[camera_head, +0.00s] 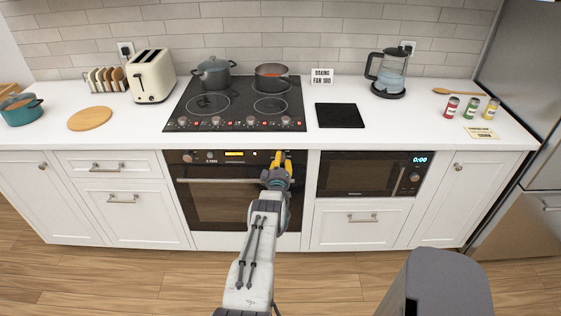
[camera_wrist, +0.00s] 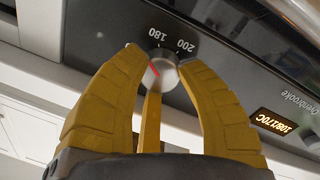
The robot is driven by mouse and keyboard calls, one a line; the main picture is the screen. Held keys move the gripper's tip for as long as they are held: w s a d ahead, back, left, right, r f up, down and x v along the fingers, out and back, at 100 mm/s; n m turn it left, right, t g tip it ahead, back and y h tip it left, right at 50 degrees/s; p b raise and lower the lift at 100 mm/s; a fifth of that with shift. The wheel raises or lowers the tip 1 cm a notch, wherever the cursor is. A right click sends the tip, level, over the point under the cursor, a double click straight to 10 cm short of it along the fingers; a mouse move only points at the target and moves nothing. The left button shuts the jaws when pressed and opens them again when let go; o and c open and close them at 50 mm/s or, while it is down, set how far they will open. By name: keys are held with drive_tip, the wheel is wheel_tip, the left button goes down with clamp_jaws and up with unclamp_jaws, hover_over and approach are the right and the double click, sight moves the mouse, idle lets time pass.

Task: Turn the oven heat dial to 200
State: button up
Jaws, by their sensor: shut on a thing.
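The oven (camera_head: 222,205) is below the cooktop, with a dark control strip along its top. The heat dial (camera_wrist: 163,78) is a round grey knob with a red mark, which shows on the knob's left side in the wrist view. The printed 180 (camera_wrist: 158,31) and 200 (camera_wrist: 184,46) are above and to the upper right of the knob. My gripper (camera_head: 279,160) is at the right end of the strip and hides the dial in the head view. In the wrist view its yellow fingers (camera_wrist: 160,68) are closed around the knob.
An amber display (camera_wrist: 275,123) is lit on the strip. Another oven knob (camera_head: 187,157) is at the strip's left end. The oven's handle bar (camera_head: 222,181) runs below the strip. A microwave (camera_head: 367,174) is to the right. A card (camera_head: 321,76) reads "BAKING FAN 180".

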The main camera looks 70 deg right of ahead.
drive_tip(key=shift+c, duration=1.1)
drive_tip(key=shift+b, duration=0.35)
drive_tip(key=shift+d+f+m+b, duration=0.15)
drive_tip(key=shift+m+b, duration=0.15)
drive_tip(key=shift+b, duration=1.45)
drive_tip(key=shift+o, duration=0.2)
drive_tip(key=m+b, duration=0.1)
drive_tip(key=b, duration=0.8)
drive_tip(key=m+b, duration=0.2)
drive_tip(key=b, duration=0.7)
drive_tip(key=shift+w+r, duration=0.15)
drive_tip(key=shift+r, duration=0.1)
drive_tip(key=b, duration=0.4)
drive_tip(key=shift+r+m, duration=0.1)
drive_tip(key=shift+m, duration=0.2)
drive_tip(key=shift+r+b, duration=0.1)
drive_tip(key=shift+b, duration=0.5)
drive_tip(key=shift+c, duration=0.2)
